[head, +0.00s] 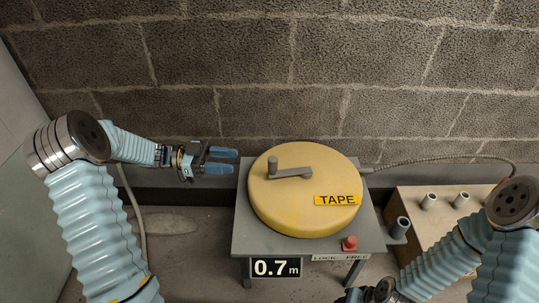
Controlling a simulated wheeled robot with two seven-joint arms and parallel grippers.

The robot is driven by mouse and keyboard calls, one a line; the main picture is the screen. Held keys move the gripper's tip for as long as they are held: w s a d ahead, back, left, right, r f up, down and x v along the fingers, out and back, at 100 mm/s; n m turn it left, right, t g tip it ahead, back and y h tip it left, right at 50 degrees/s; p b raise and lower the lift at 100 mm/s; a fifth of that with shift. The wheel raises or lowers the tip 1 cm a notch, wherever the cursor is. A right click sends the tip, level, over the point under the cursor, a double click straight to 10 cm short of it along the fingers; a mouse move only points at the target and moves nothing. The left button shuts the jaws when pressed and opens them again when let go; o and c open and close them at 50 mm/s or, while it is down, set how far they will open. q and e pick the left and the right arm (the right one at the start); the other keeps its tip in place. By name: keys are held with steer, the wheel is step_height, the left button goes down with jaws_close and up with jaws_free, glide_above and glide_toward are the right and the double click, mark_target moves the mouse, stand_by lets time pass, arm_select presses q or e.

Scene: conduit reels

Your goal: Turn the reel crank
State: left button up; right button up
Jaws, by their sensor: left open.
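The yellow reel (300,205), labelled TAPE, lies flat on a grey stand (245,235). Its grey crank (292,173) crosses the top of the reel, with an upright knob (272,165) at the left end of the arm. My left gripper (229,160) is left of the reel, its blue fingers pointing right toward the knob. It is open and empty, with a gap between fingertips and knob in the picture. My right gripper (350,296) shows only partly at the bottom edge, below the stand's front right; its fingers are not clear.
A red button (349,243) sits at the stand's front right, by a LOCK FREE label (340,257). A display (275,268) reads 0.7 m. A beige box (435,235) with grey pipe stubs stands right. A conduit (440,157) runs along the block wall (250,60).

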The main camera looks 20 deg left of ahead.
mark_target(273, 164)
arm_select(q)
steer(key=d, duration=0.4)
steer(key=w+d+b, duration=0.1)
steer(key=d, duration=0.3)
steer(key=w+d, duration=0.1)
steer(key=d, duration=0.3)
steer(key=shift+w+d, duration=0.1)
steer(key=shift+d, duration=0.2)
jaws_close()
